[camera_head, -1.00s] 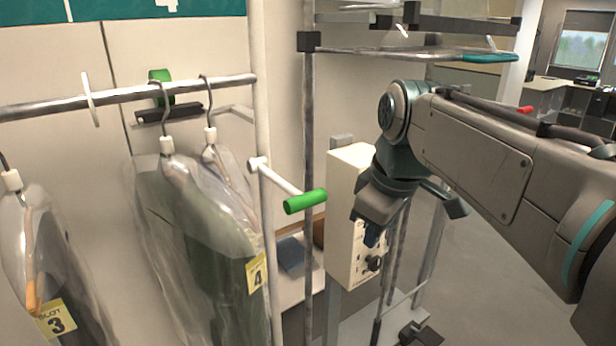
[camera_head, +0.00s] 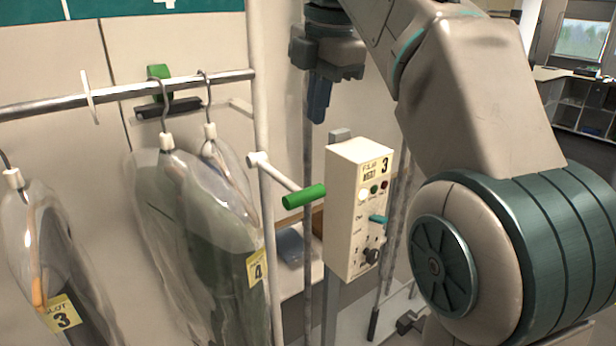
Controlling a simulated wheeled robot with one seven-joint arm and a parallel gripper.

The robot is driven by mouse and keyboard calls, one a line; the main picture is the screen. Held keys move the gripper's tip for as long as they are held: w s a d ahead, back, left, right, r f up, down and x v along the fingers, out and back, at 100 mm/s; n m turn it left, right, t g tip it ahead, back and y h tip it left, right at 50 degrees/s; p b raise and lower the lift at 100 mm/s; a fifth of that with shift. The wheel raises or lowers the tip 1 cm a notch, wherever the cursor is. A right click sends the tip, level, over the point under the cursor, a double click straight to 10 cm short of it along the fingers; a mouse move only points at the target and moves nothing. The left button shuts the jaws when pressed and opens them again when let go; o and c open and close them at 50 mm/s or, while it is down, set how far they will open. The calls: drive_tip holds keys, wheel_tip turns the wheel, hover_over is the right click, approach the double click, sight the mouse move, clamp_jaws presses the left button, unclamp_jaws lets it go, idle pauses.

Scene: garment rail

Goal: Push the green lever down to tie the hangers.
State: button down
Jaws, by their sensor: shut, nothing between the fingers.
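The green lever handle (camera_head: 304,196) sits at the end of a white arm (camera_head: 278,175) that slopes down to the right from a white post (camera_head: 258,120). My gripper (camera_head: 318,112) is shut and empty, pointing down. In the picture it is above the green handle and slightly to its right, apart from it. Hangers with bagged garments (camera_head: 195,220) hang on the metal rail (camera_head: 120,91) at the left. The two hanger hooks nearest the post hang close together, by a dark bar (camera_head: 168,107) and a green part (camera_head: 160,84).
A cream control box (camera_head: 357,215) with lights and knobs stands right of the handle. Another bagged garment with a slot 3 tag (camera_head: 62,313) hangs at far left. A white divider (camera_head: 90,98) is on the rail. My arm fills the right side.

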sight(305, 192)
drive_tip(key=f, duration=0.4)
drive_tip(key=w+a+f+b, duration=0.1)
drive_tip(key=f, duration=0.4)
drive_tip(key=w+f, duration=0.1)
drive_tip(key=f, duration=0.3)
drive_tip(key=shift+w+a+f, duration=0.15)
drive_tip(key=shift+a+f, duration=0.1)
drive_tip(key=shift+f, duration=0.1)
